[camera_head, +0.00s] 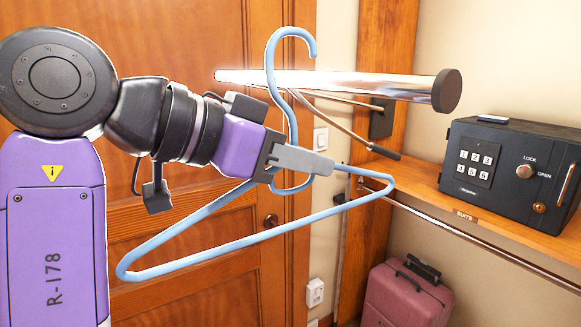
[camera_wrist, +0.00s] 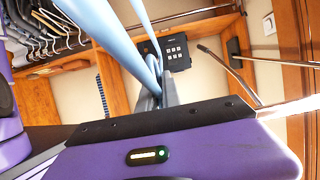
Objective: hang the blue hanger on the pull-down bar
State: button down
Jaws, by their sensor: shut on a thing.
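The blue hanger (camera_head: 205,213) is in my gripper (camera_head: 322,166), which is shut on it near the base of its hook. The hook stands upright with its opening to the right, and the wide lower part tilts up to the right. I cannot tell from this view whether the hook touches the bar. In the wrist view the hanger (camera_wrist: 105,28) is close up as pale blue tubes, and the bar (camera_wrist: 290,107) shows at the right edge.
A black safe (camera_head: 515,165) with a keypad stands on the wooden shelf (camera_head: 430,195) at right. A lower rail (camera_head: 480,241) runs under the shelf. A pink suitcase (camera_head: 405,295) stands below. A wooden door (camera_head: 190,45) is behind. Dark hangers (camera_wrist: 45,35) hang at upper left in the wrist view.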

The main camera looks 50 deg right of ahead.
jog(key=shift+s+d+b, duration=0.2)
jog(key=shift+s+d, duration=0.15)
jog(key=shift+d, duration=0.9)
jog(key=shift+s+d+b, duration=0.2)
jog(key=shift+s+d, duration=0.2)
jog(key=shift+d, duration=0.8)
jog(key=shift+s+d+b, duration=0.2)
jog(key=shift+s+d, duration=0.15)
jog(key=shift+d, duration=0.9)
jog(key=shift+d+f+b, duration=0.15)
jog(key=shift+f+b, duration=0.15)
jog(key=shift+f, duration=0.05)
jog(key=shift+d+f+b, duration=0.1)
jog(key=shift+f+b, duration=0.6)
jog(key=shift+f, duration=0.45)
jog(key=c, duration=1.5)
grip_release()
jog(key=shift+o, duration=0.2)
jog(key=shift+b+v, duration=0.3)
jog(key=shift+v, duration=3.6)
